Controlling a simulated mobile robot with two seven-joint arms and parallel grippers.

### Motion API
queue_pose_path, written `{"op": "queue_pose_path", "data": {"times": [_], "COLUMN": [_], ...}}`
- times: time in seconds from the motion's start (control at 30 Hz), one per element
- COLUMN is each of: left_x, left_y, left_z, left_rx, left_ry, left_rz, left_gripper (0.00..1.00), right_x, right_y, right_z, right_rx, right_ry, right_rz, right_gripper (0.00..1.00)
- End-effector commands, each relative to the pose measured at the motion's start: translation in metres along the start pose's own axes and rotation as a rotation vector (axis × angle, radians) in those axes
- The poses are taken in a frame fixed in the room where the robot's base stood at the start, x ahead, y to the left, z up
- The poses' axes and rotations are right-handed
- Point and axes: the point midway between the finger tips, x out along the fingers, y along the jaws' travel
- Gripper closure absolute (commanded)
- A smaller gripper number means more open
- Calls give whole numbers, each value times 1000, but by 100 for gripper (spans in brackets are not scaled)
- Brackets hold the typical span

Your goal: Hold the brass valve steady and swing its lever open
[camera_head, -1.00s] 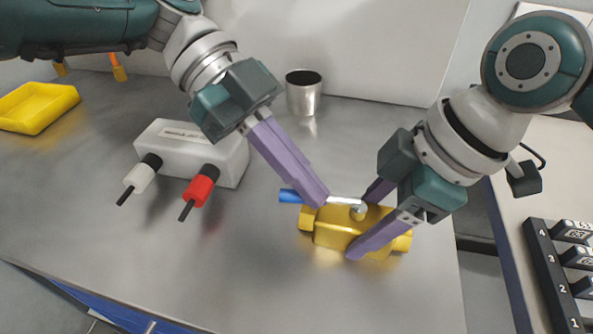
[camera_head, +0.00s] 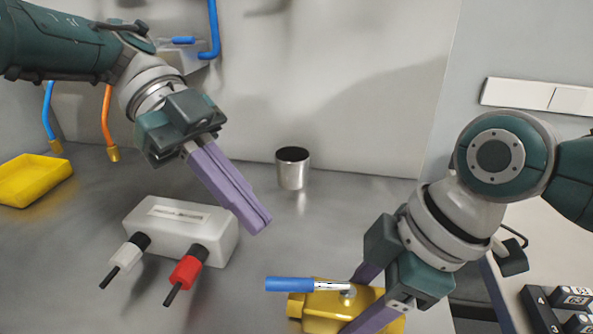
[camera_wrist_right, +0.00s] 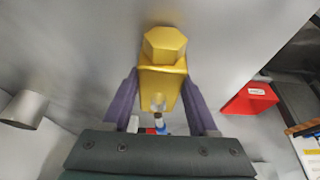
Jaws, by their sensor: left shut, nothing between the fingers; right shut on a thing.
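The yellow brass valve (camera_head: 322,318) lies on the grey bench at the bottom of the head view, its lower part cut off by the frame. Its lever has a silver shank and a blue grip (camera_head: 288,284), and points left over the valve body. My right gripper (camera_head: 357,302) is shut on the valve, one finger on each side. In the right wrist view the valve (camera_wrist_right: 162,65) shows its hexagonal end between the fingers. My left gripper (camera_head: 258,225) is shut and empty, above and left of the lever, apart from it.
A white box (camera_head: 175,222) with a white and a red plug stands left of the valve. A metal cup (camera_head: 292,172) stands behind it. A yellow tray (camera_head: 32,180) is at far left. A red box (camera_wrist_right: 250,98) shows in the right wrist view.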

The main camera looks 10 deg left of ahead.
Motion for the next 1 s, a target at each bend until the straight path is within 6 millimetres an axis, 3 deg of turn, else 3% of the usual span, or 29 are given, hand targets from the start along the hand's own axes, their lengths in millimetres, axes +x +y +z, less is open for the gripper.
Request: {"op": "queue_pose_path", "data": {"times": [0.13,0.17,0.43,0.77,1.0], "left_x": [0,0,0,0,0], "left_y": [0,0,0,0,0], "left_z": [0,0,0,0,0], "left_rx": [1,0,0,0,0], "left_ry": [0,0,0,0,0], "left_rz": [1,1,1,1,1], "left_gripper": [100,100,100,100,100], "right_x": [0,0,0,-3,-39], "right_y": [0,0,0,1,2], "right_z": [3,3,1,0,1], "right_rx": [3,3,2,0,-1], "right_ry": [-7,-7,-3,-1,-2], "right_rz": [0,0,1,2,5], "right_gripper": [100,38,8,5,5]}}
